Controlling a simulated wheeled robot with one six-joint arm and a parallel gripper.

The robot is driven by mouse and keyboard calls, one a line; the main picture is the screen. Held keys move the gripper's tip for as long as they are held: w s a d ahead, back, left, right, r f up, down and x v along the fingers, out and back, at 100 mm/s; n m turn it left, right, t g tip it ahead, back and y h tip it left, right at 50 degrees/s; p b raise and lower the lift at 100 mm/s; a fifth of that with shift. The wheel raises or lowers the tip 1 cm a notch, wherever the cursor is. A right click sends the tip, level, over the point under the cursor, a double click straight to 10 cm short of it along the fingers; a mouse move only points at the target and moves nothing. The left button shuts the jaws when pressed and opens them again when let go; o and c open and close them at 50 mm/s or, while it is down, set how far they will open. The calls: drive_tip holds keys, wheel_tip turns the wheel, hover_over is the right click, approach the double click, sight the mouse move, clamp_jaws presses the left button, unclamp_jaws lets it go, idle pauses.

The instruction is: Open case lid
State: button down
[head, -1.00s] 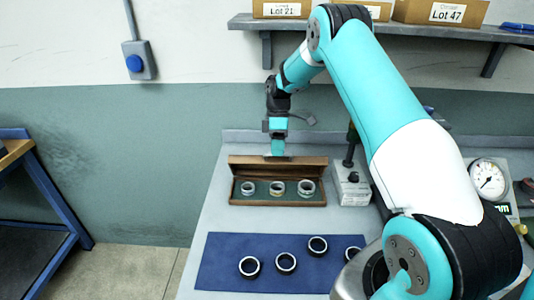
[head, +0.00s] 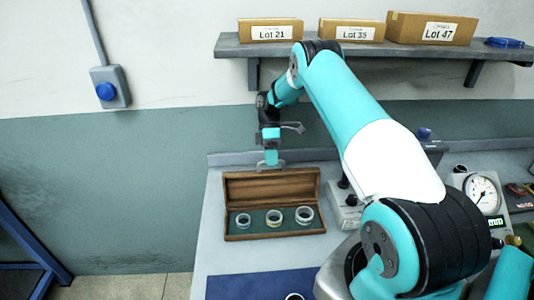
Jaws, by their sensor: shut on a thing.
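The wooden case (head: 272,235) lies on the grey bench with its lid (head: 290,187) raised at the back, so its brown inner face shows. Inside, three metal rings sit in a row on a green lining: the left ring (head: 243,220), the middle ring (head: 274,217) and the right ring (head: 304,214). My gripper (head: 271,166) is at the lid's upper edge, left of its middle, and is shut on the lid. The exact contact of the fingertips is too small to see clearly.
A blue mat (head: 250,285) lies in front of the case, with a dark ring (head: 294,297) at the picture's bottom edge. A dial gauge (head: 482,192) stands to the right. A shelf (head: 370,48) with several boxes hangs above the bench.

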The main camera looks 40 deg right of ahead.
drive_tip(key=shift+d+f+p, duration=0.1)
drive_tip(key=shift+f+p, duration=0.2)
drive_tip(key=shift+f, duration=0.1)
drive_tip(key=c, duration=1.2)
unclamp_jaws()
drive_tip(key=shift+w+a, duration=0.15)
drive_tip(key=shift+a, duration=0.05)
drive_tip(key=shift+o, duration=0.2)
drive_tip(key=shift+d, duration=0.1)
drive_tip(key=shift+r, duration=0.1)
